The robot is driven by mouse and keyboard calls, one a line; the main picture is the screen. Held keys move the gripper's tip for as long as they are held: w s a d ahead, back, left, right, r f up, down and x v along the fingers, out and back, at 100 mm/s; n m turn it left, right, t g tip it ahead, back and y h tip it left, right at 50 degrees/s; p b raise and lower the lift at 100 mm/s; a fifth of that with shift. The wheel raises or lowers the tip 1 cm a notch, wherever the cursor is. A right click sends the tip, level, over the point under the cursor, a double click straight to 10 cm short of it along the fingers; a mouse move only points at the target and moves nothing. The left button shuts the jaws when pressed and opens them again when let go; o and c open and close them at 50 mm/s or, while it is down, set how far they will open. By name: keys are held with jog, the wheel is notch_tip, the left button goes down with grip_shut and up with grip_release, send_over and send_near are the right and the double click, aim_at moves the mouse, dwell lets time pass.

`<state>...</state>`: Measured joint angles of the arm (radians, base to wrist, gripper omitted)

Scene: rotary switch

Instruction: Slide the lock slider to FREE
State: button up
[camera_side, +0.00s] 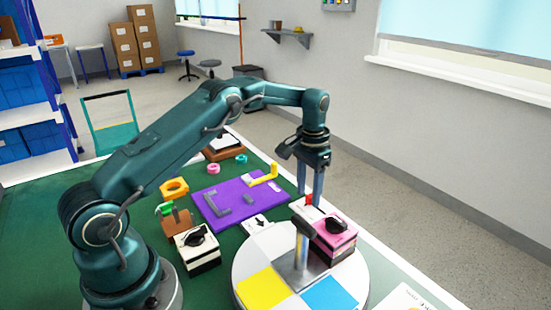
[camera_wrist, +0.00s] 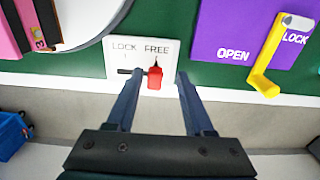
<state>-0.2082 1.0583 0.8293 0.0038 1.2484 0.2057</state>
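The lock slider's red knob (camera_wrist: 155,78) sits at the right end of a dark slot in a white plate (camera_wrist: 115,60), below the printed word FREE. The slot's bare part shows to its left, below LOCK. In the side view the red knob (camera_side: 309,200) shows low by my fingertips.
A purple panel (camera_side: 222,203) with a yellow handle (camera_wrist: 268,68) marked OPEN and LOCK lies beside the plate. A round turntable (camera_side: 245,270) with a metal post and a pink block (camera_side: 335,245) stands close by. The table's edge runs just past the plate.

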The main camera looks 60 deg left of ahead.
aim_at(308, 195)
jog(key=shift+r, duration=2.55)
